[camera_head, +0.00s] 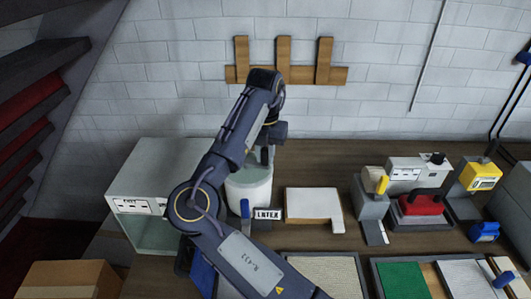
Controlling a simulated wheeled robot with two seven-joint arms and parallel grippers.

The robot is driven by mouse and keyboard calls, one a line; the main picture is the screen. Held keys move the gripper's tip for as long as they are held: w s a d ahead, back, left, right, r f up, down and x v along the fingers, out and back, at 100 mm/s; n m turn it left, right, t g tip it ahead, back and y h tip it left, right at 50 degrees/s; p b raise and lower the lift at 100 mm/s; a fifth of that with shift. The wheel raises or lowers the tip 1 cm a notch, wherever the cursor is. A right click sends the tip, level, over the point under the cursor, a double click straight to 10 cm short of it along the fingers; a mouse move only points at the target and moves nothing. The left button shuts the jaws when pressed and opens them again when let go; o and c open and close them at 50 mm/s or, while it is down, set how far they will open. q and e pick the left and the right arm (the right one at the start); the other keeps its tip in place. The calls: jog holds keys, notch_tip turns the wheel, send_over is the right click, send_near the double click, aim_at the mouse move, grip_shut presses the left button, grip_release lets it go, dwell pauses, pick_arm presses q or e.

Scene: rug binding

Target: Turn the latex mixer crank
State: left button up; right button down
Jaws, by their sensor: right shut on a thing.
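The latex mixer is a pale, whitish bucket (250,188) with a greenish top, on the wooden bench left of centre. A small "LATEX" sign (267,213) stands at its front right. My right arm reaches up across the bucket and bends down over it. My right gripper (267,150) is just above the bucket's rim, shut on the crank, which is mostly hidden behind the gripper and arm. The bucket's left side is also partly covered by my arm. My left gripper is not in view.
A grey open-fronted box (158,185) stands close to the bucket's left. A white-topped block (314,204) lies to its right. Farther right are a grey machine with a red part (421,205) and a yellow device (481,174). Trays with a green mat (402,281) line the front.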

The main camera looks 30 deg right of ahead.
jog(key=shift+a+f, duration=0.1)
dwell(0.4)
jog(key=c, duration=1.3)
grip_release()
jog(key=shift+w, duration=0.1)
